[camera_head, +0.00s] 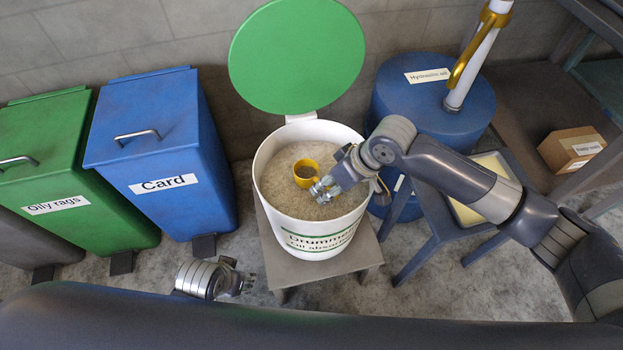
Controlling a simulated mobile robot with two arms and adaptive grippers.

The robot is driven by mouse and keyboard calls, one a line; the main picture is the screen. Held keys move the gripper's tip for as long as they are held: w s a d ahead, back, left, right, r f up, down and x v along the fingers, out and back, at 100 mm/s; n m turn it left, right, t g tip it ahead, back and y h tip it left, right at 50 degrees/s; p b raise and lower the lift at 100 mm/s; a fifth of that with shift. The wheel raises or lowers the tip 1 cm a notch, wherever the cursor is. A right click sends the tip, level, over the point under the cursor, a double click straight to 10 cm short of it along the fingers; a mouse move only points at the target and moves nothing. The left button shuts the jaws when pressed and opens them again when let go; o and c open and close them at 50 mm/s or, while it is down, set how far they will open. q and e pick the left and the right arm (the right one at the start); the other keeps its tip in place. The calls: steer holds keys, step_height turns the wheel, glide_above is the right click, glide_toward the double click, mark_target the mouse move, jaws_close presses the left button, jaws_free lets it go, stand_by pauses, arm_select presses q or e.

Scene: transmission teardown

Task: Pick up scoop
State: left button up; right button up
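A yellow scoop (306,170), cup-shaped with an open round top, rests in pale granules inside the white drum (318,242). My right gripper (322,189) reaches into the drum from the right. Its fingers look open, just to the lower right of the scoop and very close to it; whether they touch it I cannot tell. Nothing shows between the fingers. My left gripper (247,281) is low at the front, left of the drum and away from the scoop. Its fingers look apart and empty.
The drum's green lid (297,55) stands open behind it. The drum sits on a low grey stand (284,268). Blue (152,140) and green (62,170) bins stand at left. A blue oil drum (420,98), a small table (436,218) and a cardboard box (571,149) are at right.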

arm_select(q)
steer(key=shift+r, duration=0.7)
arm_select(e)
steer(key=shift+a+f, duration=0.3)
steer(key=shift+f, duration=0.3)
jaws_close()
steer(key=shift+w, duration=0.1)
steer(key=shift+r, duration=0.1)
steer(key=shift+r, duration=0.4)
arm_select(q)
step_height(320, 180, down, 9)
steer(key=s+p, duration=0.1)
steer(key=p, duration=0.1)
steer(key=shift+s, duration=0.35)
arm_select(e)
step_height(320, 180, up, 9)
steer(key=shift+r, duration=0.1)
